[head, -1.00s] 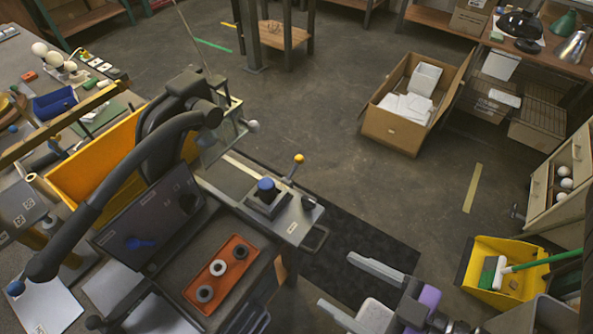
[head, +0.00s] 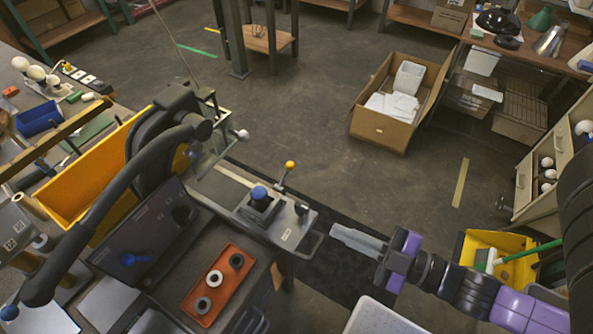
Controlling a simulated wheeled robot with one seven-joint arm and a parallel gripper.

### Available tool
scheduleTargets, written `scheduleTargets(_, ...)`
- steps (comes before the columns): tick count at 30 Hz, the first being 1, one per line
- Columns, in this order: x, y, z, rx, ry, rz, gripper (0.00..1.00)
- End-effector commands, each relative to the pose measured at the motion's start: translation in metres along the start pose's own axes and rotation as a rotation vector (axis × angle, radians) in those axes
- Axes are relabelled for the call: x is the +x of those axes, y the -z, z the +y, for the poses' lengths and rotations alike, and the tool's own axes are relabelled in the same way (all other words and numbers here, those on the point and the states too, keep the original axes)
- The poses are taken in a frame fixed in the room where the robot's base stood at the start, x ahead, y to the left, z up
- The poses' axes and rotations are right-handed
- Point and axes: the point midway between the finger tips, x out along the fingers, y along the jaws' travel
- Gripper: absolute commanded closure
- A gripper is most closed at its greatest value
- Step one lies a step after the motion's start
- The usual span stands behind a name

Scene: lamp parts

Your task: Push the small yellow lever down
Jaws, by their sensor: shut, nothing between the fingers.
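The small lever has a yellow ball knob (head: 290,165) on a thin metal rod. It stands up, tilted slightly right, from the far side of a grey control panel (head: 232,198). My gripper (head: 336,233) is shut and empty, with its fingertips pointing left. In the picture it is below and to the right of the yellow knob, clear of it. A blue knob (head: 259,193) on a dark square base sits on the same panel, left of and below the lever.
A large black curved handle (head: 100,195) and a yellow bin (head: 90,180) stand to the left. An orange tray (head: 222,268) with several rings lies below the panel. A cardboard box (head: 380,128) stands on the floor behind.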

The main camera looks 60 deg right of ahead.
Motion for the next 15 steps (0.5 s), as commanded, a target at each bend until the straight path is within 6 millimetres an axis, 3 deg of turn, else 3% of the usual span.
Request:
scheduleTargets(3, 0.013, -0.020, 0.027, -0.205, -0.002, 0.086, 1.00)
scheduleTargets(15, 0.046, -0.085, 0.058, -0.647, 0.061, 0.262, 1.00)
